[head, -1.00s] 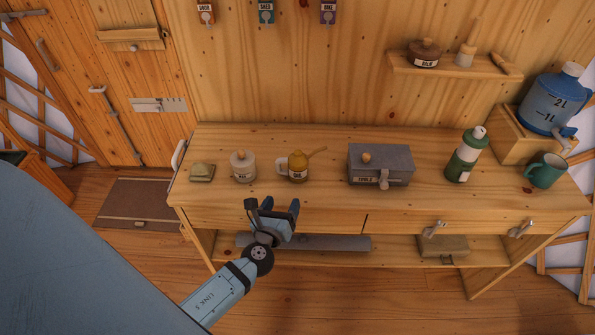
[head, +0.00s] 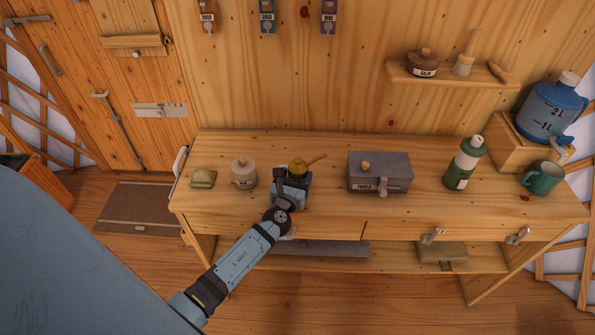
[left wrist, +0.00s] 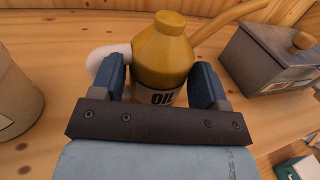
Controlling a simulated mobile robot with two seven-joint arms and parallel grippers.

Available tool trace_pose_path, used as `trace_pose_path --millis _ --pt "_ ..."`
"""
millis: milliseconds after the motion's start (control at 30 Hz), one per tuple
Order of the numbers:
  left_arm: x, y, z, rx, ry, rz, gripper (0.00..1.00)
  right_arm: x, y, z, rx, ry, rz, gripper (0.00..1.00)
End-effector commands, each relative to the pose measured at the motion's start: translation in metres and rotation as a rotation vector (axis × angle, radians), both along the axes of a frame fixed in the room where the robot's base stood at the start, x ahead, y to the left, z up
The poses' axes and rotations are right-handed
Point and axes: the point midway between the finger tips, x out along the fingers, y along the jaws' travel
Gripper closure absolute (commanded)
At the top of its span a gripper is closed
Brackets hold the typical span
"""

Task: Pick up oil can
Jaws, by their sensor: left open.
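The oil can (head: 298,168) is a small yellow can with a spout pointing right, standing on the workbench. In the left wrist view the oil can (left wrist: 163,58) shows its "OIL" label and a pale handle on its left side. My left gripper (head: 291,183) is at the can from the front, its arm reaching up from below. In the left wrist view the blue fingers of my left gripper (left wrist: 160,84) are open, one on each side of the can's body. The can's lower part is hidden behind the gripper. My right gripper is not in view.
A white jar (head: 243,173) stands close left of the can, and a soap-like block (head: 203,179) is farther left. A grey box (head: 379,172) stands to the right. A green bottle (head: 463,163) and a teal mug (head: 543,178) are farther right on the workbench (head: 330,205).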

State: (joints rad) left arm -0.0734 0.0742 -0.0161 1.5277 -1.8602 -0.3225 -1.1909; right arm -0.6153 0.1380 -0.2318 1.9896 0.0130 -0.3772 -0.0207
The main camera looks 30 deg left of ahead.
Motion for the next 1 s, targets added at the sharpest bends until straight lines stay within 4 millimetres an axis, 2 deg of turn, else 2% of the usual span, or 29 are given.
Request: trace_pose_path --millis 100,200,433,467,600,1000 --pt "0.016 0.005 0.001 0.001 0.000 0.001 0.32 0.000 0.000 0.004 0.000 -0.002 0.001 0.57" --pt "0.023 0.007 0.001 0.000 0.000 0.001 0.32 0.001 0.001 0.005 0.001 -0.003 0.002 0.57" --pt "0.023 0.007 0.000 -0.001 0.000 0.000 0.32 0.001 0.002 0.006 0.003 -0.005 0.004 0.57" --pt "0.023 0.007 0.000 -0.001 0.000 0.000 0.36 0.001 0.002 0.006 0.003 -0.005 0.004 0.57" --pt "0.023 0.007 0.000 -0.001 0.000 0.000 0.68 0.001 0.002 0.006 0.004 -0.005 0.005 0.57" --pt "0.024 0.010 0.005 0.000 0.000 0.000 0.68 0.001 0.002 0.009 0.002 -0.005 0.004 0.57"
